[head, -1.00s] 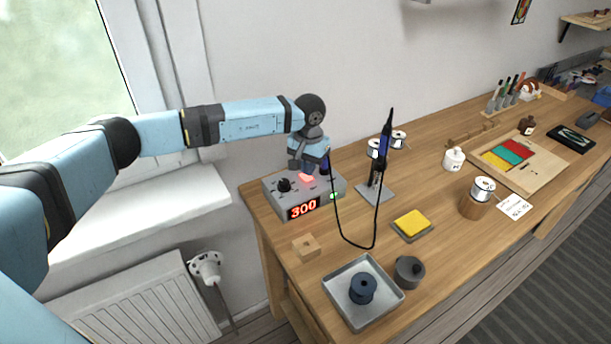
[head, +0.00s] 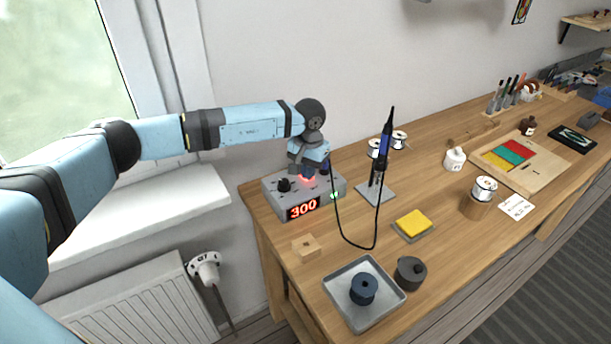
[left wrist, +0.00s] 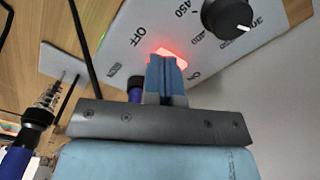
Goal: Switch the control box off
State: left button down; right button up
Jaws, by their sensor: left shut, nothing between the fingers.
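The control box (head: 280,203) is a grey box at the left end of the bench, with a black dial, a red display reading 300 and a small green light. Its top shows in the left wrist view (left wrist: 124,42), with OFF and ON labels, the dial (left wrist: 228,17) and a red-lit switch (left wrist: 168,55). My left gripper (head: 307,176) is shut and empty, pointing down at the switch. In the left wrist view its fingertips (left wrist: 165,66) cover part of the switch; I cannot tell whether they touch it. The switch glows red. My right gripper is not in view.
The soldering iron (head: 384,147) stands upright in its holder right of the box, its black cable looping in front. A wooden block (head: 306,247), a metal tray (head: 340,305) with a blue spool and a yellow sponge (head: 413,223) lie nearer the front edge.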

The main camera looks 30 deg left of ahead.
pick_arm(q)
jog(key=shift+f+b, duration=0.3)
jog(key=shift+f, duration=0.1)
jog(key=shift+r, duration=0.1)
jog(key=shift+r+p, duration=0.35)
jog(key=shift+r, duration=0.2)
jog(key=shift+r+p, duration=1.1)
jog(key=shift+r, duration=1.8)
jog(key=shift+f, duration=0.1)
